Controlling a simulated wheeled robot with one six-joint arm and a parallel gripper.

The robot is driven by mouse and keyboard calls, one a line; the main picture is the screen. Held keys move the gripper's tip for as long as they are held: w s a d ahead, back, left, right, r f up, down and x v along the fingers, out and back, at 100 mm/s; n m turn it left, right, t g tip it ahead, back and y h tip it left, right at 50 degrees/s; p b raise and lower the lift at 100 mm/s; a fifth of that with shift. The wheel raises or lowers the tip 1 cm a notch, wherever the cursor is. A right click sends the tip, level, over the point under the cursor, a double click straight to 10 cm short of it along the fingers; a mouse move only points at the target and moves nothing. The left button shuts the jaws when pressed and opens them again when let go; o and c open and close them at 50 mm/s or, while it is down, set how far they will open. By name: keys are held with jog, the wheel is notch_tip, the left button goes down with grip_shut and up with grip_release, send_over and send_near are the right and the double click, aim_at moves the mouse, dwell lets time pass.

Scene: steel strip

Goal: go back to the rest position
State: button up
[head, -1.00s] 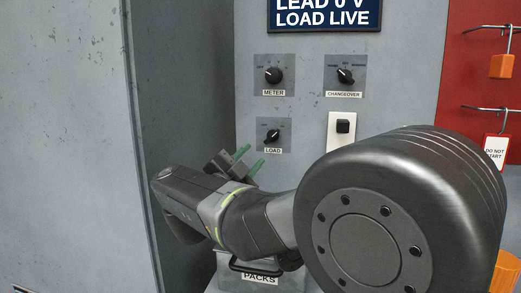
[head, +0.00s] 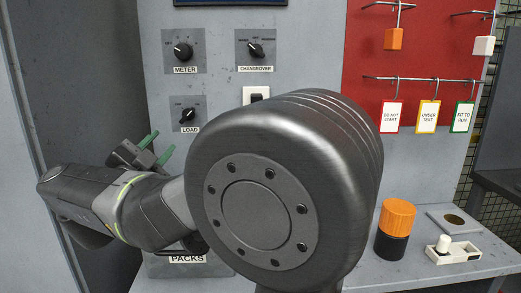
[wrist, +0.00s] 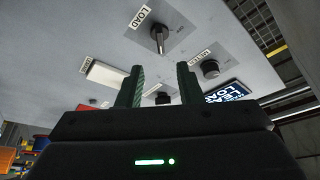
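My gripper (head: 157,149) has green fingers and is in front of the grey panel (head: 222,82), just below and left of the LOAD knob (head: 187,115). In the wrist view the gripper's two fingers (wrist: 159,88) stand apart with nothing between them, so it is open and empty. The LOAD knob (wrist: 158,36) shows beyond the fingers there, apart from them. My arm's large dark joint fills the middle of the head view and hides part of the panel and bench.
The panel also bears the METER knob (head: 183,51), the CHANGEOVER knob (head: 256,50) and a partly hidden black switch (head: 256,99). Hooks with tags are on a red board (head: 430,60). An orange-topped cylinder (head: 396,216) and a small white device (head: 452,250) stand on the bench at right.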

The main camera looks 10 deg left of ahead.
aim_at(186, 119)
jog(key=x, duration=1.2)
jog(key=shift+w, duration=0.1)
jog(key=d+v, duration=0.1)
jog(key=v, duration=1.3)
jog(key=x, duration=1.4)
jog(key=shift+w+a, duration=0.1)
jog(key=shift+a, duration=0.3)
jog(key=shift+f+n+t+y, duration=0.15)
jog(key=shift+n+t+y, duration=0.15)
jog(key=shift+n, duration=0.8)
jog(key=n+y, duration=0.2)
jog(key=n, duration=0.1)
jog(key=shift+d+n+t+b, duration=0.1)
jog(key=shift+n+t+b, duration=0.2)
jog(key=n+y, duration=0.1)
jog(key=n, duration=0.1)
jog(key=n+y, duration=0.1)
jog(key=n, duration=0.2)
jog(key=shift+y, duration=0.3)
